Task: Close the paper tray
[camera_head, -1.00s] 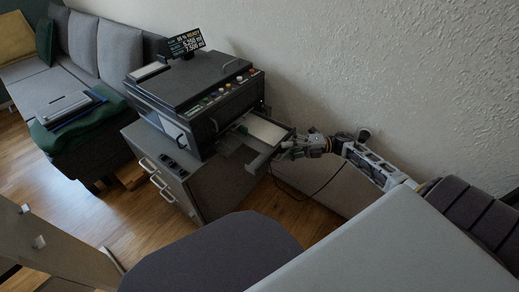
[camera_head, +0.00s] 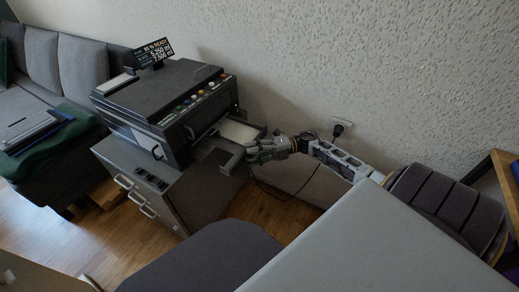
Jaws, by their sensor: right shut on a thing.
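The printer (camera_head: 165,98) is a dark box with coloured buttons, standing on a grey cabinet. Its paper tray (camera_head: 228,145) sticks out from the side facing right, with white paper (camera_head: 238,131) in it. My right gripper (camera_head: 254,151) is at the tray's outer end, shut on its edge. The gripper's fingers hide part of that end. My left gripper is not in view.
The grey cabinet (camera_head: 195,196) with drawer handles stands under the printer. A sofa (camera_head: 45,70) is on the left. A textured wall (camera_head: 350,60) runs behind, with a plug and cable (camera_head: 338,129). A dark seat (camera_head: 205,258) and a large pale surface (camera_head: 390,235) fill the foreground.

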